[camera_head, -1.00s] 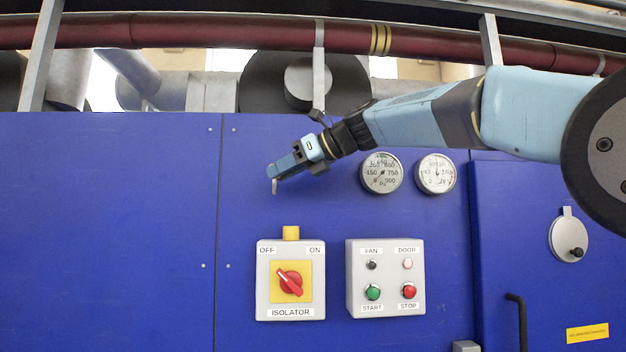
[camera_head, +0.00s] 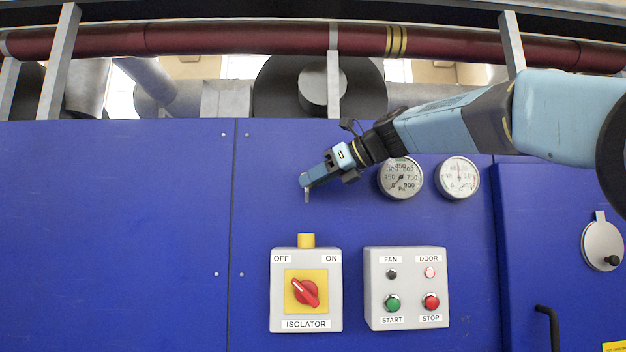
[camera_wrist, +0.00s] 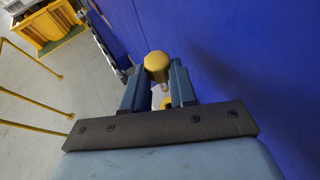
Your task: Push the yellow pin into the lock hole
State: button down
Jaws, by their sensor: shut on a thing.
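The pin with a yellow head (camera_wrist: 157,66) is held between the two fingers of my gripper (camera_wrist: 158,88) in the wrist view. In the head view my gripper (camera_head: 312,178) is shut on it, and the pin's grey shaft (camera_head: 307,195) hangs down, roughly upright. A yellow collar (camera_head: 306,241) stands on top of the grey isolator box (camera_head: 277,295). The pin's tip is above the collar in the picture, with a clear gap. Part of a yellow thing (camera_wrist: 165,103) shows below the pin between the fingers. The hole's opening is not visible.
The red isolator handle (camera_head: 305,292) points toward OFF. A grey fan and door button box (camera_head: 406,314) is to its right. Two gauges (camera_head: 400,178) sit behind my arm. The blue panel left of the isolator is clear. Yellow rails (camera_wrist: 35,102) stand at left in the wrist view.

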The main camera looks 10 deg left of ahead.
jog(key=shift+f, duration=2.8)
jog(key=shift+f, duration=1.95)
jog(key=c, duration=0.8)
grip_release()
jog(key=v, duration=1.3)
jog(key=shift+s+d+r, duration=0.1)
jog(key=shift+d+r, duration=0.05)
jog(key=shift+d, duration=0.15)
